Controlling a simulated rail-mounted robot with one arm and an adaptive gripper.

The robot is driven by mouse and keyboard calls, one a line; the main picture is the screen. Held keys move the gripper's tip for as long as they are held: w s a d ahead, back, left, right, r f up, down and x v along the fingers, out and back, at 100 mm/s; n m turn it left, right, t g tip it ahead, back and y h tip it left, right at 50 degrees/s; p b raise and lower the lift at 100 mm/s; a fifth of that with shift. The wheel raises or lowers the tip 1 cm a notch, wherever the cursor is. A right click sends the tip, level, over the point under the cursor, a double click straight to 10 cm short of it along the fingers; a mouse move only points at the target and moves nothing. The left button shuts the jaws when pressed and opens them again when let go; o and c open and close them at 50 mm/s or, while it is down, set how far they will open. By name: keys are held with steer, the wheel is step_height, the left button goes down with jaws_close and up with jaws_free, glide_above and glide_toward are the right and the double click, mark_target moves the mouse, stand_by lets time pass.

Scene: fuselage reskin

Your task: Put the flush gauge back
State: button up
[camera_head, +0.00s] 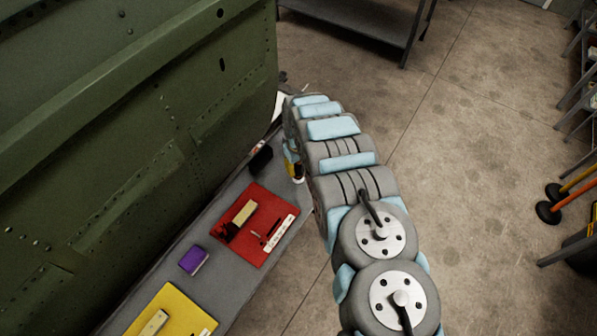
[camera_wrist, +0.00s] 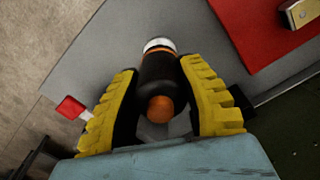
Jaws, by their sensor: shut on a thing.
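In the wrist view, a dark cylinder (camera_wrist: 158,75) with an orange band, a whitish far end and an orange near end lies between the two yellow fingers of my gripper (camera_wrist: 165,90). My gripper is shut on it. I cannot tell for certain that this cylinder is the flush gauge. In the head view, my gripper (camera_head: 291,164) is at the edge of the grey bench, past the red mat, mostly hidden by my arm. A small part of the cylinder (camera_head: 298,173) shows there.
The red mat (camera_head: 252,200) holds a pale block (camera_head: 245,212), small tools and a white strip. A purple block (camera_head: 194,260) and a yellow mat (camera_head: 190,310) lie nearer. A green riveted panel (camera_head: 130,130) borders the bench on the left. A red-headed item (camera_wrist: 70,107) is left of my fingers.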

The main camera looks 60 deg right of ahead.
mark_target(299, 172)
steer(key=shift+d+f, duration=0.2)
steer(key=shift+f, duration=1.45)
steer(key=shift+f, duration=0.1)
steer(key=o, duration=1.1)
steer(key=shift+r+b, duration=0.6)
steer(key=shift+r, duration=5.5)
